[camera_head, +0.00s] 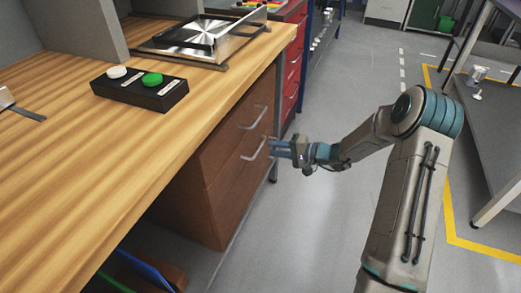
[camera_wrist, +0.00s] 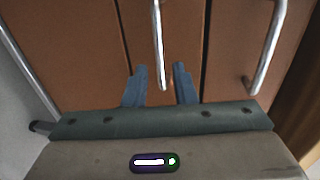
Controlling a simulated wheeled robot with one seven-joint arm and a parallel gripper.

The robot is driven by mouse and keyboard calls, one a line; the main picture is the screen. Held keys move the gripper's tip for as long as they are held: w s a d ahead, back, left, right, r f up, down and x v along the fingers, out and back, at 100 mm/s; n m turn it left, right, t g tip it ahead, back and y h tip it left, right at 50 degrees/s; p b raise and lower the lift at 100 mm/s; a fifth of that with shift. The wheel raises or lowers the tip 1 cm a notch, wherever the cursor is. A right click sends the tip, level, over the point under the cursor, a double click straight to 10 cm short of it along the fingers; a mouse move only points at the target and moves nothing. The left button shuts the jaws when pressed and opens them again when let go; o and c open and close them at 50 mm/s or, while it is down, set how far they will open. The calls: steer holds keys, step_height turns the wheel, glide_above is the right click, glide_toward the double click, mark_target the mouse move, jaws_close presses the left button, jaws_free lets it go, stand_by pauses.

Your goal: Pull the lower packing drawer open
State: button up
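The packing drawers are brown fronts under the wooden bench. The lower drawer (camera_head: 229,173) has a silver bar handle (camera_head: 254,149) and looks shut, flush with the cabinet. In the wrist view the view is turned sideways, and this handle (camera_wrist: 158,40) stands in the middle panel. My gripper (camera_head: 274,147) is in front of the lower handle. In the wrist view my gripper (camera_wrist: 161,75) is open, its two blue fingers apart with the handle's near end seen between them. I cannot tell whether either finger touches it.
The upper drawer's handle (camera_head: 253,117) is close above; it also shows at right in the wrist view (camera_wrist: 267,50). A black button box (camera_head: 140,89) sits on the bench (camera_head: 90,150). A red cabinet (camera_head: 290,75) stands beyond. The floor (camera_head: 310,215) before the drawers is clear.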

mark_target(260, 146)
steer(key=b+x, duration=0.1)
steer(key=x, duration=0.5)
steer(key=shift+a, duration=0.2)
steer(key=shift+c, duration=0.4)
steer(key=shift+d, duration=0.1)
jaws_close()
